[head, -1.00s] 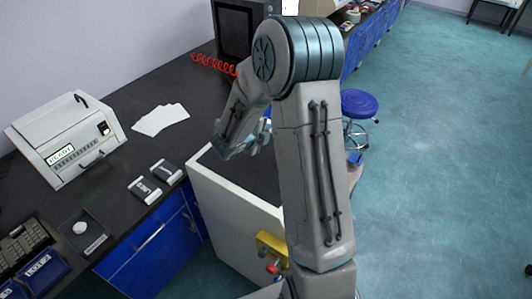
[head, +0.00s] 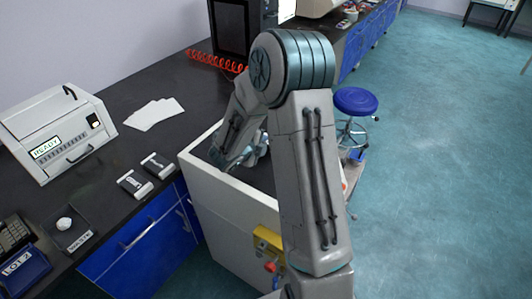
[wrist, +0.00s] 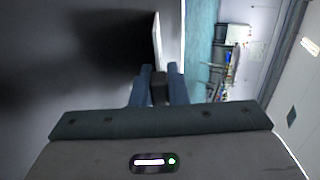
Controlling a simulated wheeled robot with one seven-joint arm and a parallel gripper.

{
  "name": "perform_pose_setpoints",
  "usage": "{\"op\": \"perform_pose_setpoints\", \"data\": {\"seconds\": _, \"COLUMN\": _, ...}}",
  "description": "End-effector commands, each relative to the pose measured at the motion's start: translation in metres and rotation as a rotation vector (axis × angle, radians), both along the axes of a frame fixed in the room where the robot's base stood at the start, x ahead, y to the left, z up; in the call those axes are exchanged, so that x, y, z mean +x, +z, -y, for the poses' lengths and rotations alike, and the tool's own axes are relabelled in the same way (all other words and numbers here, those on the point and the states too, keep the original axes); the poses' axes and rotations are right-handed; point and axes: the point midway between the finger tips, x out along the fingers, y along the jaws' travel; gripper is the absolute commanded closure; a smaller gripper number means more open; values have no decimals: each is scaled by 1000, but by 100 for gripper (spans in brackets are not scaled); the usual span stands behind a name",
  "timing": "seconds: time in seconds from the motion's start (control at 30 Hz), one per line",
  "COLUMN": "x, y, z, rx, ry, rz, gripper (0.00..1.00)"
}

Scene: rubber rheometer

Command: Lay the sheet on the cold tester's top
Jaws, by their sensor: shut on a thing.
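My gripper (head: 258,153) is partly hidden by my own arm in the head view. In the wrist view its two fingers (wrist: 159,76) are close together, shut on a thin white sheet (wrist: 157,40) seen almost edge-on beyond the tips. The sheet cannot be made out in the head view. A white bench machine with a lit display (head: 57,130) stands at the left, and a dark box-shaped machine (head: 232,28) stands at the back. The frames do not show which one is the cold tester. My gripper is apart from both.
Several white sheets (head: 154,113) lie fanned on the dark bench (head: 120,98). Two small labelled blocks (head: 156,165) sit near its front edge. A red coiled cord (head: 214,61) lies by the dark machine. A blue stool (head: 355,101) stands on the open floor at the right.

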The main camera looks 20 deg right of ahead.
Motion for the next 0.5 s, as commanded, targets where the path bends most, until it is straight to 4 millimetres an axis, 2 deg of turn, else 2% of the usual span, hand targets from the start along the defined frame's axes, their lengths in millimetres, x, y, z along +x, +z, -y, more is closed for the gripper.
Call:
{"op": "perform_pose_setpoints", "data": {"seconds": 0.17, "x": 0, "y": 1, "z": 0, "rx": 0, "ry": 0, "rz": 0, "gripper": 100}}
{"op": "perform_pose_setpoints", "data": {"seconds": 0.2, "x": 0, "y": 1, "z": 0, "rx": 0, "ry": 0, "rz": 0, "gripper": 81}}
{"op": "perform_pose_setpoints", "data": {"seconds": 0.23, "x": 0, "y": 1, "z": 0, "rx": 0, "ry": 0, "rz": 0, "gripper": 72}}
{"op": "perform_pose_setpoints", "data": {"seconds": 0.5, "x": 0, "y": 1, "z": 0, "rx": 0, "ry": -1, "rz": 0, "gripper": 72}}
